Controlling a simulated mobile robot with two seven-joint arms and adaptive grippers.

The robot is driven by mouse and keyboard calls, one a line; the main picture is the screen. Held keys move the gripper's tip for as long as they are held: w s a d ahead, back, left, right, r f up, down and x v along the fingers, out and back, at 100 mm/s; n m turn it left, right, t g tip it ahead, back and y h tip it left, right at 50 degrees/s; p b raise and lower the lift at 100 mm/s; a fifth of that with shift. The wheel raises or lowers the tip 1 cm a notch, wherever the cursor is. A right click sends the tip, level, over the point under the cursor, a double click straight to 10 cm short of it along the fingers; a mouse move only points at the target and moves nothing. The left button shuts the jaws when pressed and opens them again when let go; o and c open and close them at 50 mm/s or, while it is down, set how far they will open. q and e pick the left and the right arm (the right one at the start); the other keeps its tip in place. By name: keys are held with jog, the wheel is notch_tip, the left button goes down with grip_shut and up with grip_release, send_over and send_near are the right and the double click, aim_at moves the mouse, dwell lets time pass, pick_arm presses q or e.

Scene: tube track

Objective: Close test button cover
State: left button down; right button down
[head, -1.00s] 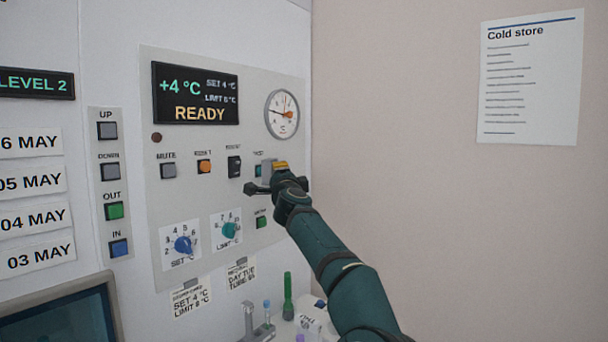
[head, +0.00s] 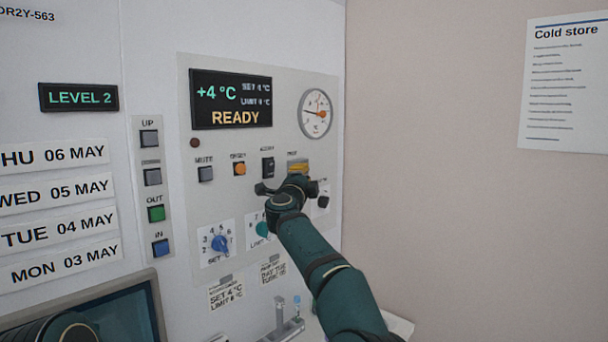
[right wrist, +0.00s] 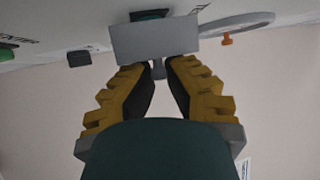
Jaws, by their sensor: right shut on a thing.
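In the head view my right gripper (head: 297,172) is at the test button's place on the panel and hides the button and most of the cover. The cover's exact angle is hard to tell. My left gripper is not in view.
The panel (head: 208,268) also has a READY display (head: 231,100), a round gauge (head: 315,113), an orange button (head: 239,168) and a blue knob (head: 220,243) close by. A metal stand (head: 284,322) is below.

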jog(key=shift+s+r, duration=0.1)
jog(key=shift+r, duration=0.2)
jog(key=c, duration=0.9)
grip_release()
jog(key=shift+a+f, duration=0.1)
jog(key=shift+a, duration=0.1)
jog(key=shift+o, duration=0.2)
jog(key=shift+f, duration=0.1)
jog(key=shift+d, duration=0.1)
jog(key=v, duration=1.1)
jog(key=shift+s+f, duration=0.2)
jog(key=shift+s, duration=0.15)
